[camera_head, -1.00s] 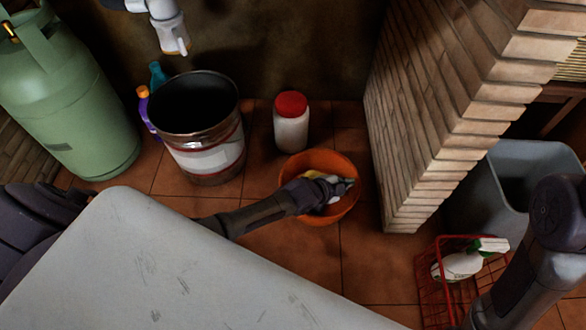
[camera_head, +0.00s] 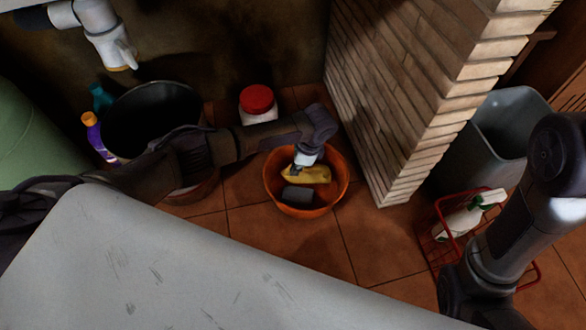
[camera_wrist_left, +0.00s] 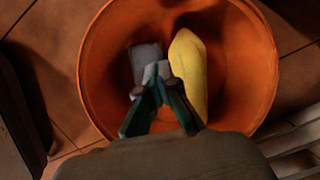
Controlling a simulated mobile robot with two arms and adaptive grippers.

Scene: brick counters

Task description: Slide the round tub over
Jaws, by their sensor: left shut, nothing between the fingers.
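The round tub (camera_head: 331,200) is an orange plastic bowl on the tiled floor, left of the brick pillar's foot. It also fills much of the left wrist view (camera_wrist_left: 262,50). A yellow item (camera_head: 312,174) and a grey block (camera_head: 297,196) lie inside it. My left gripper (camera_head: 304,164) points down over the tub's back part, shut and empty. In the left wrist view its fingertips (camera_wrist_left: 157,74) meet in front of the grey block, left of the yellow item; contact cannot be told. My right arm shows at the right, its gripper out of view.
A white jar with a red lid (camera_head: 257,100) stands behind the tub. A large metal bucket (camera_head: 150,110) and bottles (camera_head: 95,135) are at left. The brick pillar (camera_head: 400,110), red wire basket (camera_head: 432,232) and grey bin (camera_head: 480,150) are at right. Floor in front is partly clear.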

